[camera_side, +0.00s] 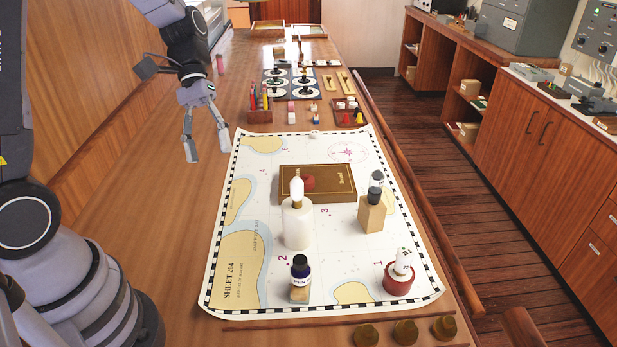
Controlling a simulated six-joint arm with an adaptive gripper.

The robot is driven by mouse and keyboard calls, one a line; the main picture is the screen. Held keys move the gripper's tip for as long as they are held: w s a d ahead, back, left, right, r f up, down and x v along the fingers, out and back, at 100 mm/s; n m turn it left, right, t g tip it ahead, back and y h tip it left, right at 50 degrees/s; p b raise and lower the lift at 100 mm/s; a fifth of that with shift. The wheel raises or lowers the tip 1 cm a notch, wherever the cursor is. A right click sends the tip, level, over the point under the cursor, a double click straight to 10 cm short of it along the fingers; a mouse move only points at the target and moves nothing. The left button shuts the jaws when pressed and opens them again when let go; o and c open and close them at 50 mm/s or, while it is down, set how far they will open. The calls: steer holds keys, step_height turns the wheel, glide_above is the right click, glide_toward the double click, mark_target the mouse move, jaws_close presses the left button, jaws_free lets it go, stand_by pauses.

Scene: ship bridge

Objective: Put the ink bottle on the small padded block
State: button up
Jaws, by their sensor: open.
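A dark blue bottle (301,269) with a black cap and a white label, which looks like the ink bottle, stands upright at the front of the chart. It appears to rest on a small tan block (299,294), which I take to be the padded block; any padding is too small to make out. My gripper (206,154) is open and empty, fingers pointing down, above the table's left side near the chart's upper left edge. It is well apart from the bottle and block.
Small boxes and pieces crowd behind. The table left of the chart is clear.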

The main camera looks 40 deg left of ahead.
steer(key=s+a+r+m+t+y, duration=0.4)
steer(key=s+r+t+y, duration=0.3)
steer(key=s+r+t, duration=0.2)
steer(key=shift+s+a+r+m, duration=0.35)
steer(key=shift+s+r+m, duration=0.6)
steer(key=shift+s, duration=0.1)
